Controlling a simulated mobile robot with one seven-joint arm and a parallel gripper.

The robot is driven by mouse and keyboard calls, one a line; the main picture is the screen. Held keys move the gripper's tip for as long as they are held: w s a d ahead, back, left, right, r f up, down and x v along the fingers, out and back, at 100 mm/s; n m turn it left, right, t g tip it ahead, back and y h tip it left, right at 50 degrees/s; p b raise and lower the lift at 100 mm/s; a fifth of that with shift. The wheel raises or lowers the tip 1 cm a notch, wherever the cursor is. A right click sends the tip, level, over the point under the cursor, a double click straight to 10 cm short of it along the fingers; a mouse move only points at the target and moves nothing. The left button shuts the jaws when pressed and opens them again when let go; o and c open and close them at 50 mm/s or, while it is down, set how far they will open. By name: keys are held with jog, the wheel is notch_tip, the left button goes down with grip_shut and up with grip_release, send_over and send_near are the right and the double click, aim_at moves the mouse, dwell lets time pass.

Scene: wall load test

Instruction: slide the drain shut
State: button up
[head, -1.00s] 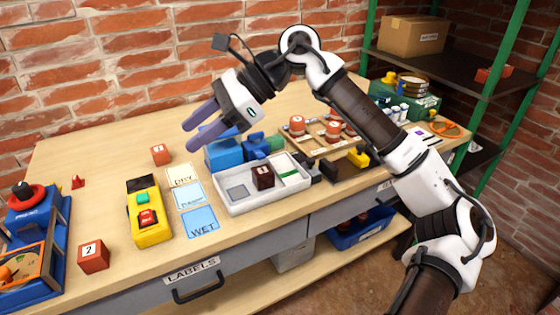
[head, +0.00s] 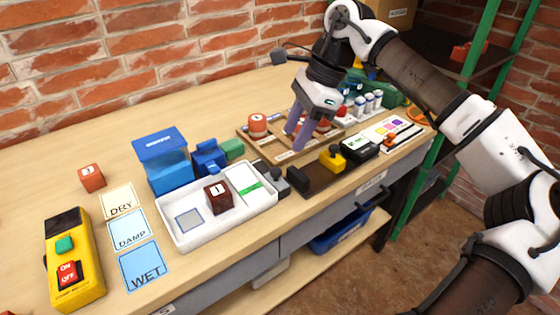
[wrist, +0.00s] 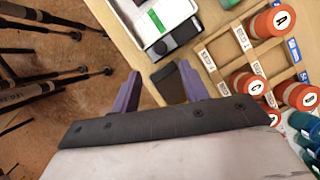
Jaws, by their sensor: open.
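A white tray (head: 172,228) stands near the bench's front edge, holding a dark red cube marked 1 (head: 219,196) and a green strip (head: 250,189). A grey and black fitting (head: 272,182), perhaps the drain slide, sits at the tray's right end; it also shows in the wrist view (wrist: 178,37). I cannot tell whether the drain is open. A brown plate (head: 312,180) with a black end block lies to its right. My gripper (head: 294,138) is open and empty, fingers pointing down, above the bench. In the wrist view, a dark block (wrist: 168,82) shows between the fingers.
A yellow block (head: 333,158) stands on the plate's right. Blue blocks (head: 163,165) stand behind the tray. A yellow switch box (head: 72,258) is at left. The bench edge is close in front.

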aim_at(276, 170)
jog(key=x, duration=0.8)
jog(key=shift+a+f, duration=0.25)
jog(key=shift+f, duration=0.1)
grip_shut()
